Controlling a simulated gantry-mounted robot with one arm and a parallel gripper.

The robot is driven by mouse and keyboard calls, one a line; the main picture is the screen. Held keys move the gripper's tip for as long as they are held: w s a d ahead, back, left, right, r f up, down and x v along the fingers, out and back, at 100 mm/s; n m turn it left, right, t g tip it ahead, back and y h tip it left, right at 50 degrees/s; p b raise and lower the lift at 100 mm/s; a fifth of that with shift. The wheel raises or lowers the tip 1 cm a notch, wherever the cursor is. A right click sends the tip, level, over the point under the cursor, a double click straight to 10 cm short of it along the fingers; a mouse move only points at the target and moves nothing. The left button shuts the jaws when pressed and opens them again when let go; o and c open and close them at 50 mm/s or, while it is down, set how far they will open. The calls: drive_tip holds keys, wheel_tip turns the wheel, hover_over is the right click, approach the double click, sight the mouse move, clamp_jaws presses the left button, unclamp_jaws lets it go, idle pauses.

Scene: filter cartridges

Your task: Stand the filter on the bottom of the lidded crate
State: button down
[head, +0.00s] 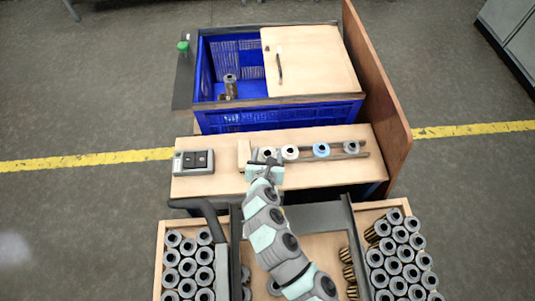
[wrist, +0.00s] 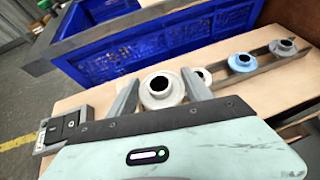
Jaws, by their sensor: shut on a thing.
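My gripper (head: 265,164) is at the left end of a rail on the wooden bench, shut on a pale grey filter (head: 268,153). In the wrist view this filter (wrist: 162,90) stands between the two fingers, its round top with a dark hole facing up. Its lower part is hidden, so I cannot tell whether it still rests in the rail. The lidded crate (head: 240,121) is blue and stands beyond the bench. Its wooden lid (head: 310,65), with a dark handle, covers the right part; the left part is open. One filter (head: 230,82) stands inside at the left.
A cream filter (head: 290,153), a blue-topped one (head: 321,150) and a grey one (head: 352,147) stand along the rail (head: 365,155). A switch box (head: 193,162) sits at the bench's left. A tall brown panel (head: 375,80) borders the right side. Trays of filters lie in front.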

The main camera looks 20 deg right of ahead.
drive_tip(key=shift+f, duration=0.1)
drive_tip(key=shift+c, duration=2.2)
unclamp_jaws()
drive_tip(key=shift+f, duration=0.1)
